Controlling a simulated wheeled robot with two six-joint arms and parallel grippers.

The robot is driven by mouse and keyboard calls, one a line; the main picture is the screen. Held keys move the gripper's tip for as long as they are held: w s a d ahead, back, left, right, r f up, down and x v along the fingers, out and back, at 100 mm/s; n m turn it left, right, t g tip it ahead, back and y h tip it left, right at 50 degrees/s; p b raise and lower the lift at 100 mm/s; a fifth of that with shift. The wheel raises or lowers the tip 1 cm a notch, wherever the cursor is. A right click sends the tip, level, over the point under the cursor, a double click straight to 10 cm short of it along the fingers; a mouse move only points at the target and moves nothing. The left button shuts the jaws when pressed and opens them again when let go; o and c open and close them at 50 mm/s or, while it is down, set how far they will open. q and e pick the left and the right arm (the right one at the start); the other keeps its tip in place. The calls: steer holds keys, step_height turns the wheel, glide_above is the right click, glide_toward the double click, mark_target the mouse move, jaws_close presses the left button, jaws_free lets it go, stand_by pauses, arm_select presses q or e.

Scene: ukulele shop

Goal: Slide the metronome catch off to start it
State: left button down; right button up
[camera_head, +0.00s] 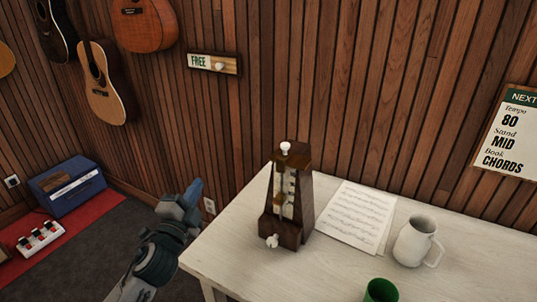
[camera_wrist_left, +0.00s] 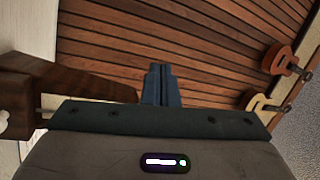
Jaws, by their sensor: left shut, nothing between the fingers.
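The metronome (camera_head: 287,205) is a dark wooden pyramid standing upright on the white table. It has a white knob at its top, the catch (camera_head: 285,148), and another white knob (camera_head: 272,241) low on its front. My left gripper (camera_head: 195,190) is left of the metronome, past the table's left edge, apart from it. Its fingers (camera_wrist_left: 161,84) are together and empty in the left wrist view. A dark wooden body, apparently the metronome (camera_wrist_left: 50,88), shows at the left of that view. My right gripper is not in view.
Sheet music (camera_head: 358,217) lies right of the metronome. A white jug (camera_head: 417,242) and a green cup (camera_head: 381,290) stand further right and nearer on the white table (camera_head: 315,275). A slatted wooden wall (camera_head: 350,90) with hanging guitars rises behind. A blue amplifier (camera_head: 68,190) stands on the floor at left.

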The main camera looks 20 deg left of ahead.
arm_select(q)
steer(key=w+d+r+m+g+h, duration=0.1)
steer(key=r+m+g+h, duration=0.4)
steer(key=m, duration=1.1)
steer(key=w+d+r+m+g+h, duration=0.2)
steer(key=r+m+g+h, duration=0.4)
steer(key=m, duration=1.1)
steer(key=h, duration=0.3)
steer(key=shift+d+h, duration=0.25)
steer(key=shift+h, duration=0.05)
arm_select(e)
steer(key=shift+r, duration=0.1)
